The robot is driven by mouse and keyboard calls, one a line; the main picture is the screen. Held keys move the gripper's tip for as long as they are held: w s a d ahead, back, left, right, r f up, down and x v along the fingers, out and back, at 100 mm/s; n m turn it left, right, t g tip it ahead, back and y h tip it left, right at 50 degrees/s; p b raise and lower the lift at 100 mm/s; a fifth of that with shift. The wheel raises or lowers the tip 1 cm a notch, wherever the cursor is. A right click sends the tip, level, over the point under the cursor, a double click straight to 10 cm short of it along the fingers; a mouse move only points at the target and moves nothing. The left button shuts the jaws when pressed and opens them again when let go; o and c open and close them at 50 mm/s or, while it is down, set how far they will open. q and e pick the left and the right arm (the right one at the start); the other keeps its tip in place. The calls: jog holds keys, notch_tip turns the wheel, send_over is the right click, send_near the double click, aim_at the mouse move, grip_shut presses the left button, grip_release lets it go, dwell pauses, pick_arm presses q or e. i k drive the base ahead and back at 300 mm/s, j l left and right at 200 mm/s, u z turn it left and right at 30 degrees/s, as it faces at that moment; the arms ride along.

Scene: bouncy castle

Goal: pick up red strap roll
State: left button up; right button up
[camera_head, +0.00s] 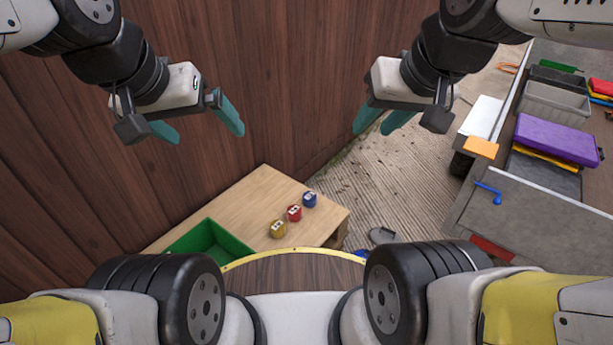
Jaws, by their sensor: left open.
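The red strap roll (294,213) sits on the light wooden table (240,200), between a yellow strap roll (277,229) and a blue strap roll (309,200). The three stand in a slanting row near the table's right side. My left gripper (208,136) is open and empty, up and to the left of the rolls in the picture. My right gripper (371,133) is also apart from the rolls, up and to the right; a gap shows between its teal fingers and nothing is between them.
A green bin (208,245) is at the table's left front. A brown plank wall (280,80) rises behind the table. At right, a grey trailer bed (545,205) carries a purple folded item (557,139) and a grey crate (556,101). Ribbed floor lies between table and trailer.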

aim_at(294, 212)
jog(key=k+u, duration=0.15)
jog(key=u, duration=0.2)
jog(key=k+u, duration=0.1)
jog(key=u, duration=0.3)
jog(key=k+j+u, duration=0.1)
jog(key=u, duration=0.25)
